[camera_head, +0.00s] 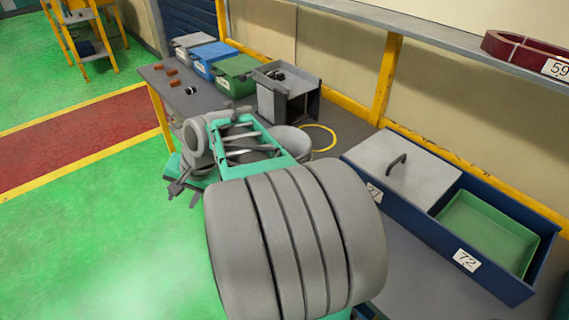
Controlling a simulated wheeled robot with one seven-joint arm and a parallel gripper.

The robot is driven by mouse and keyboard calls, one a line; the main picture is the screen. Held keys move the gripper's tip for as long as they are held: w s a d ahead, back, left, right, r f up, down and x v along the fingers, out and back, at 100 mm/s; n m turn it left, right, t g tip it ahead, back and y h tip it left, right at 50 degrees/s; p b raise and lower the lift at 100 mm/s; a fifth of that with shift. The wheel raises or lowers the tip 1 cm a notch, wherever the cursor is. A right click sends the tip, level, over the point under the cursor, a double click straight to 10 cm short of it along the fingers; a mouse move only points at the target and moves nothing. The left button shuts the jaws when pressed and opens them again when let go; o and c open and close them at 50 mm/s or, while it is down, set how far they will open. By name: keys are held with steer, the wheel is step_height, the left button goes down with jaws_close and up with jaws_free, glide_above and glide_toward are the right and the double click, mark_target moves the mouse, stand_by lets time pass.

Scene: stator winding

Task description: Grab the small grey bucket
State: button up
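A small grey bucket (290,138) stands on the workbench, just behind my arm. My arm hides its lower left part, so only its rim and right side show. My gripper (181,192) hangs at the left of my arm, over the green floor in the picture, off the bench's front edge. It is apart from the bucket, which is to its right and farther back. Its two dark fingers look spread, with nothing seen between them.
A grey open box (302,103) stands behind the bucket, and a yellow ring (322,130) lies right of it. Blue, green and grey bins line the back. A long blue tray (420,236) fills the right. Small brown blocks (173,83) lie at left.

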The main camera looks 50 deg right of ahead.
steer(key=d+f+m+t+y, duration=0.1)
steer(key=d+f+m+t, duration=0.2)
steer(key=d+m, duration=0.9)
steer(key=s+d+m+t+h+b, duration=0.1)
steer(key=s+d+m+t, duration=0.3)
steer(key=d, duration=0.5)
steer(key=s+d+m+t, duration=0.1)
steer(key=s+d+m, duration=0.5)
steer(key=d, duration=0.3)
steer(key=x, duration=0.8)
steer(key=shift+p, duration=0.35)
steer(key=shift+s, duration=0.1)
steer(key=shift+c, duration=0.5)
jaws_close()
